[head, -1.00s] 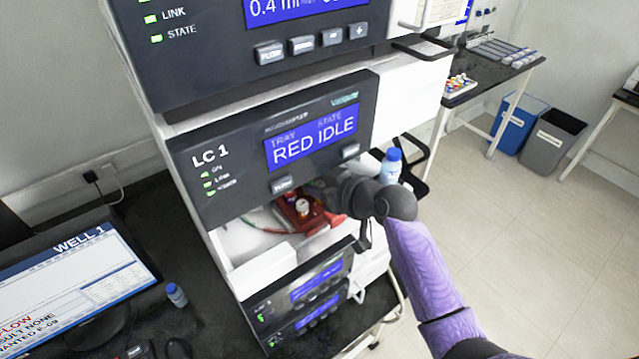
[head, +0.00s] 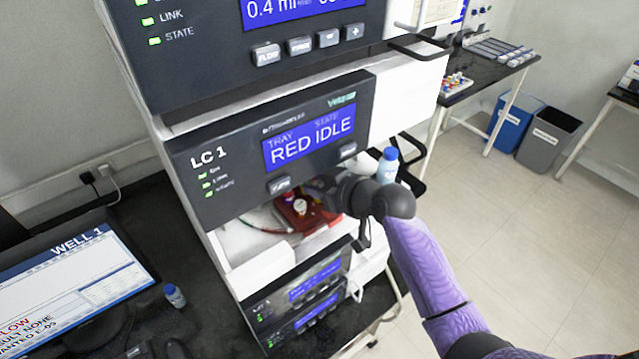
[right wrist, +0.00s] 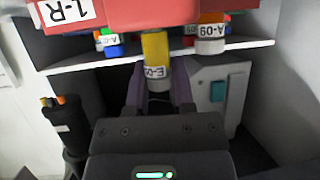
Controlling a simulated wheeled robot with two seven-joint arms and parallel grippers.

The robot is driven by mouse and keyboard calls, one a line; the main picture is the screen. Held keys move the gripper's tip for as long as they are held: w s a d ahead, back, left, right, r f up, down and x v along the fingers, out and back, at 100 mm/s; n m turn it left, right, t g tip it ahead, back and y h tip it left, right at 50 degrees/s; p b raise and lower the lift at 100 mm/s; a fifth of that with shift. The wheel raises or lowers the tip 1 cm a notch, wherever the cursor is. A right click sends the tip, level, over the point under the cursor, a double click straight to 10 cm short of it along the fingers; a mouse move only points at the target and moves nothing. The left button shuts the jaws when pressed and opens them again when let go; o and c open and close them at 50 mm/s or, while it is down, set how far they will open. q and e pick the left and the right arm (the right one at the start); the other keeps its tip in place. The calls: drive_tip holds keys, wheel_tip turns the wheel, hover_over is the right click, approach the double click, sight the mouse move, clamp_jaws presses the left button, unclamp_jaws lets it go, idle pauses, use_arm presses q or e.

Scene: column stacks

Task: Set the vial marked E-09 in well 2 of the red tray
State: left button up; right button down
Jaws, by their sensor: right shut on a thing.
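The red tray (head: 318,217) sits in the open bay under the LC 1 panel in the head view. It fills the top of the right wrist view (right wrist: 130,14), with a label reading 1-R. A vial with a white top (head: 301,205) stands in the tray. My right gripper (right wrist: 158,88) is shut on a yellow vial (right wrist: 155,48), whose label seems to read E-09. The vial's upper end meets the tray's edge in the picture; I cannot tell whether they touch. In the head view my right gripper hides the tray's right part. My left gripper is out of view.
An orange vial labelled A-09 (right wrist: 210,36) and another vial (right wrist: 109,40) show beneath the tray's edge in the right wrist view. The LC 1 panel (head: 270,150) overhangs the bay. A blue-capped bottle (head: 388,165) stands behind my right wrist. A monitor (head: 70,285) reads WELL 1.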

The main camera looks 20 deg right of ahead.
drive_tip(key=shift+f+b, duration=0.35)
idle(0.3)
drive_tip(key=shift+f+b, duration=0.3)
drive_tip(key=shift+f, duration=0.05)
drive_tip(key=shift+f, duration=0.35)
